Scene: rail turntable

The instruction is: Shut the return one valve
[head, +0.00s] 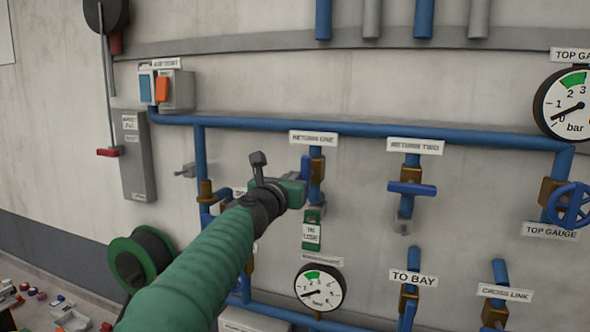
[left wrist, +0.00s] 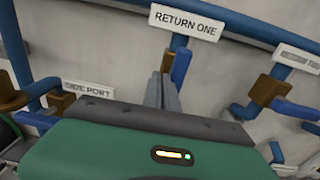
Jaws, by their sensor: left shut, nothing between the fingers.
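The return one valve has a brass body (head: 317,165) on a vertical blue pipe under the RETURN ONE label (head: 313,138). Its blue handle (head: 305,166) shows beside the body and looks roughly in line with the pipe. In the left wrist view the handle (left wrist: 181,66) stands just beyond the fingers, partly hidden by them. My left gripper (head: 301,187) is in front of the valve's lower part, shut and empty. In the left wrist view its grey fingers (left wrist: 162,93) point up toward the valve; whether they touch the handle I cannot tell. My right gripper is not in view.
To the right is the return two valve, its blue handle (head: 412,188) across the pipe. A green IN USE tag (head: 312,232) hangs below return one, above a gauge (head: 320,288). A blue pipe (head: 360,130) runs above. The side port label (left wrist: 88,87) is at left.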

